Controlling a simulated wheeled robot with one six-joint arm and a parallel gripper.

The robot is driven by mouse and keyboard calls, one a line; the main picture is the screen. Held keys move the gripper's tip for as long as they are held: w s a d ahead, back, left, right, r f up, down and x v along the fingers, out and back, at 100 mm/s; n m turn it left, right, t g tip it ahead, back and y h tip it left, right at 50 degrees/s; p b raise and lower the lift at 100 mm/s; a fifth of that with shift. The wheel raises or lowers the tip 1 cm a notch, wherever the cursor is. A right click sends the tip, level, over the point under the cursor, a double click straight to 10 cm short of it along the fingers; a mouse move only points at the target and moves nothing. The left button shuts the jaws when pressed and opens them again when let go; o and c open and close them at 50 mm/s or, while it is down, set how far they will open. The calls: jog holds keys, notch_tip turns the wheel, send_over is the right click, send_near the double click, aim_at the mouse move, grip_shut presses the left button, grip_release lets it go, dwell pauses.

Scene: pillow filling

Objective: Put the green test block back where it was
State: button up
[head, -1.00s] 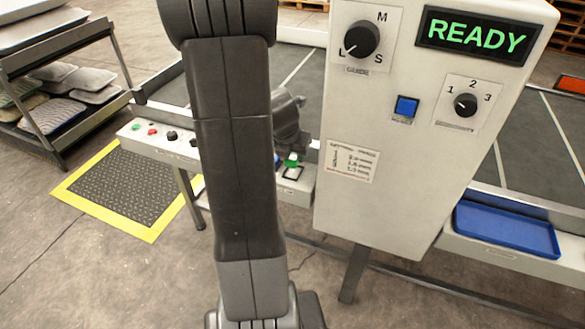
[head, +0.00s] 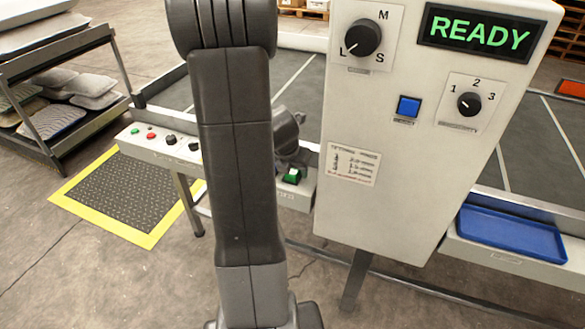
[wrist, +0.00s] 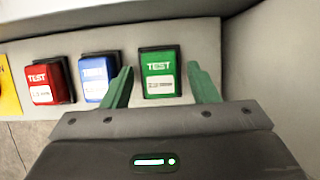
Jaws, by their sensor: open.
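The green test block (wrist: 160,76) stands in the row of test blocks on a light grey ledge, beside the blue one. It seems seated in its dark-rimmed place; its lower edge is close to my gripper body. My gripper (wrist: 160,88) is open, one green finger on each side of the block, with a visible gap at both sides. In the head view the green block (head: 292,176) shows small on the ledge, right of my arm, which hides part of the ledge.
A blue test block (wrist: 95,76) and a red test block (wrist: 46,82) stand to the left. The white control cabinet (head: 345,240) with a READY display (head: 477,32) rises close to the right. A blue tray (head: 510,235) lies farther right.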

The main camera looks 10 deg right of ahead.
aim_at(293, 171)
jog(key=p+v, duration=0.4)
jog(key=v, duration=0.8)
jog(key=shift+r, duration=0.2)
jog(key=shift+f, duration=0.1)
jog(key=b+x, duration=0.4)
jog(key=x, duration=0.8)
jog(key=shift+f, duration=0.35)
notch_tip(293, 171, up, 3)
jog(key=shift+r+p, duration=0.2)
jog(key=shift+p, duration=0.6)
jog(key=shift+r, duration=0.6)
jog(key=shift+f, duration=0.1)
